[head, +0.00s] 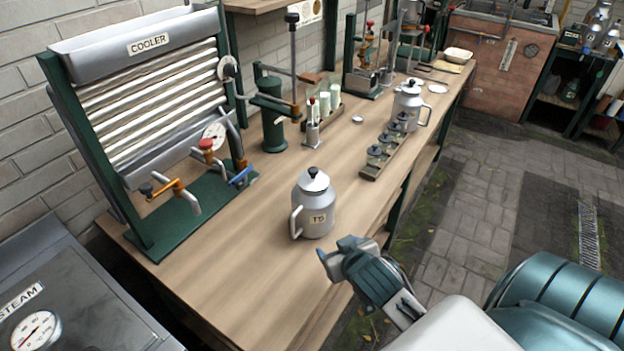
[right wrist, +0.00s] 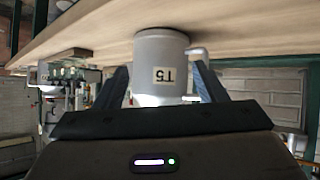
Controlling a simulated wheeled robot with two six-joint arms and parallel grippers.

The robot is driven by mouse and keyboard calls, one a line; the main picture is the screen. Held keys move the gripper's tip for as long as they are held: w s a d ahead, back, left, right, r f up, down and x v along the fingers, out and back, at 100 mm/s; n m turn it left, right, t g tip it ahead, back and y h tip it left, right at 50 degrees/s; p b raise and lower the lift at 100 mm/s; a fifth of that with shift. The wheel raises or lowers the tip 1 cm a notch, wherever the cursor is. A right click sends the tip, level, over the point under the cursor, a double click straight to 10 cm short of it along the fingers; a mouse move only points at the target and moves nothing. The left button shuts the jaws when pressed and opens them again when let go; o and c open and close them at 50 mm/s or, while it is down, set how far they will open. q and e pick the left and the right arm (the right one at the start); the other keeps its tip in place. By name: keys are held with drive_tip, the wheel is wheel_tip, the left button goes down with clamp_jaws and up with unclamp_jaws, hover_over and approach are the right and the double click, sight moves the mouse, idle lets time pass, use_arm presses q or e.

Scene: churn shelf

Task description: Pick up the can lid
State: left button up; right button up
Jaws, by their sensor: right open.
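The can lid (head: 314,181) is a silver dome with a black knob. It sits on top of the grey metal can (head: 317,213) labelled T5, which stands upright on the bench. My right gripper (head: 334,252) is open and empty at the bench's front edge, to the lower right of the can and apart from the lid. In the right wrist view the picture is upside down; the can (right wrist: 163,60) shows between the two open fingers (right wrist: 163,80), beyond them. The lid is hidden there behind the gripper body. My left gripper is not in view.
The cooler (head: 150,90) stands on the bench at left, with taps reaching toward the can. A green press (head: 272,120), a tray of small jars (head: 370,172) and a second can (head: 408,103) stand farther back. Bare wood (head: 235,255) lies left of the can.

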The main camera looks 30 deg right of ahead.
sight(314, 177)
drive_tip(key=w+r+t, duration=0.1)
drive_tip(key=w+r, duration=0.2)
drive_tip(key=w+d+r+t+p, duration=0.1)
drive_tip(key=w+r+t, duration=0.1)
drive_tip(key=w+r, duration=0.1)
drive_tip(key=w+d+r+t, duration=0.1)
drive_tip(key=w+r+t, duration=0.1)
drive_tip(key=w, duration=0.3)
drive_tip(key=shift+d+r+m, duration=0.15)
drive_tip(key=shift+r+m, duration=0.25)
drive_tip(key=shift+r, duration=0.45)
drive_tip(key=shift+w+d+f+p, duration=0.1)
drive_tip(key=shift+w+p, duration=0.15)
drive_tip(key=shift+p, duration=0.05)
drive_tip(key=shift+w+d, duration=0.1)
drive_tip(key=shift+w, duration=0.15)
drive_tip(key=p+x, duration=0.1)
drive_tip(key=x, duration=0.1)
drive_tip(key=p+x, duration=0.1)
drive_tip(key=x, duration=0.1)
drive_tip(key=shift+d+f, duration=0.1)
drive_tip(key=shift+d, duration=0.15)
drive_tip(key=shift+w+f, duration=0.15)
drive_tip(key=shift+w, duration=0.1)
drive_tip(key=shift+s, duration=0.15)
drive_tip(key=c, duration=0.5)
drive_tip(key=shift+f, duration=0.1)
clamp_jaws()
